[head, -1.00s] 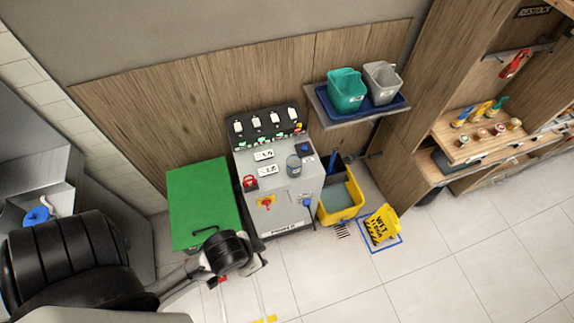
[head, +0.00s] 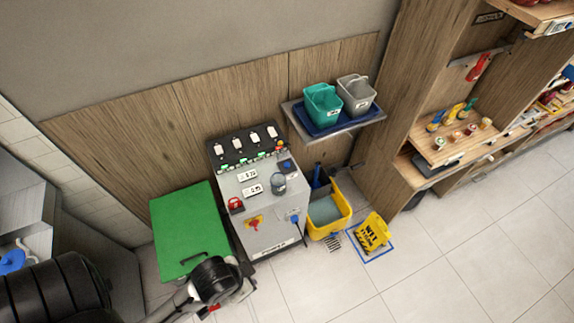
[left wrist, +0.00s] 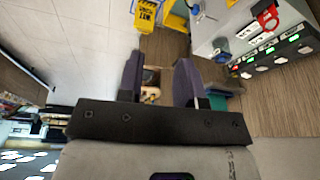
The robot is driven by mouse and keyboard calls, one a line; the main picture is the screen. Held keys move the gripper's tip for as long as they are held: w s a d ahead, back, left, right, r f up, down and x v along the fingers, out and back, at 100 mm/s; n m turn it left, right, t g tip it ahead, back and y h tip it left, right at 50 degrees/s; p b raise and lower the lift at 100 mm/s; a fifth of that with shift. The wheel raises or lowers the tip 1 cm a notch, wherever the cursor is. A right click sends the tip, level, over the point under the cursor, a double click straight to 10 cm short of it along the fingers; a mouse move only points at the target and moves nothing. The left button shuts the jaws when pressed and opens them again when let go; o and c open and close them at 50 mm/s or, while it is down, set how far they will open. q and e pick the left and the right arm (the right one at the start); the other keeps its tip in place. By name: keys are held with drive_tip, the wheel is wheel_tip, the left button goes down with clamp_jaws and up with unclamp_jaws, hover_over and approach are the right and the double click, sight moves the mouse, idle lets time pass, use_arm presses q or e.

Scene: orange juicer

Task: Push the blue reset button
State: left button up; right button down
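A grey control cabinet (head: 262,215) stands against the wood-panelled wall. A small blue part on a dark square plate (head: 288,167), which looks like the blue button, sits at the upper right of its sloping top. My left gripper shows in the left wrist view (left wrist: 160,72) with two dark fingers spread apart and nothing between them. In the head view my left arm's black wrist (head: 216,280) is in front of the green box, left of and below the cabinet; its fingers are mostly hidden there. The cabinet also shows in the left wrist view (left wrist: 232,22), beyond the fingers at upper right. My right gripper is not in view.
A green box (head: 184,228) stands left of the cabinet. A yellow mop bucket (head: 330,212) and wet-floor sign (head: 373,234) stand to the right, below a shelf with two pails. Floor at right is clear.

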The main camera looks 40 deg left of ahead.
use_arm(q)
clamp_jaws()
drive_tip(key=shift+a, duration=0.15)
drive_tip(key=shift+d, duration=0.2)
idle(0.8)
drive_tip(key=shift+a, duration=0.1)
